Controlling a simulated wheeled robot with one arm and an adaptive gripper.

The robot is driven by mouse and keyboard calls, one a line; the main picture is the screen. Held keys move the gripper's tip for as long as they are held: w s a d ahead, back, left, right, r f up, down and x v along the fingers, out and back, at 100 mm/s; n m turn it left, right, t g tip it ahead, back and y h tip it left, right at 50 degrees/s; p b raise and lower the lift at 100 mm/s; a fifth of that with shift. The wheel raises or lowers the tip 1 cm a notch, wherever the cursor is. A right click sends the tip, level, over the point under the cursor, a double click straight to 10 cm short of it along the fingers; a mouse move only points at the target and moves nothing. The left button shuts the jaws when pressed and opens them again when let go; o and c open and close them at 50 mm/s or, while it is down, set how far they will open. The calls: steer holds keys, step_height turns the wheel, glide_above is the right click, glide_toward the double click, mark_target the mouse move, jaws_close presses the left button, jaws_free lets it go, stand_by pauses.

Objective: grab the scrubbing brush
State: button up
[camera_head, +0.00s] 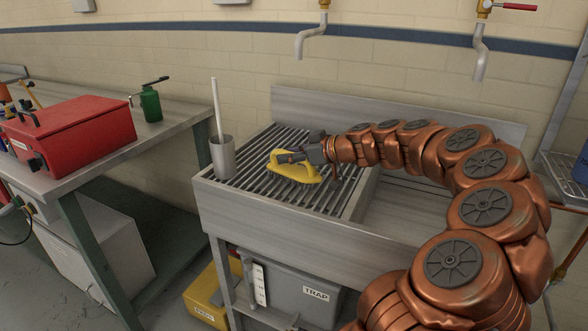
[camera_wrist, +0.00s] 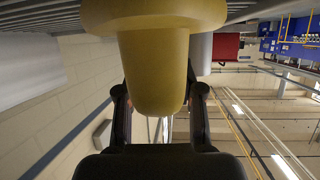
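The scrubbing brush (camera_head: 296,169) is yellow and is at the slatted drainboard of the steel sink, at the end of my arm. My gripper (camera_head: 290,157) is at the brush, from the right and above. In the wrist view, a rounded yellow part of the brush (camera_wrist: 155,70) fills the upper middle, between the two dark fingers of my gripper (camera_wrist: 160,98). One finger is close on each side of it. I cannot tell whether the fingers press on it. The underside of the brush is hidden.
A metal cup (camera_head: 222,158) with a pale upright rod stands left of the brush on the drainboard (camera_head: 262,193). A workbench at left holds a red toolbox (camera_head: 75,133) and a green oil can (camera_head: 151,104). Two taps hang above the sink. A grey box labelled TRAP (camera_head: 290,290) sits below.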

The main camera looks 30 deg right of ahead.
jaws_close()
steer(key=shift+r, duration=0.15)
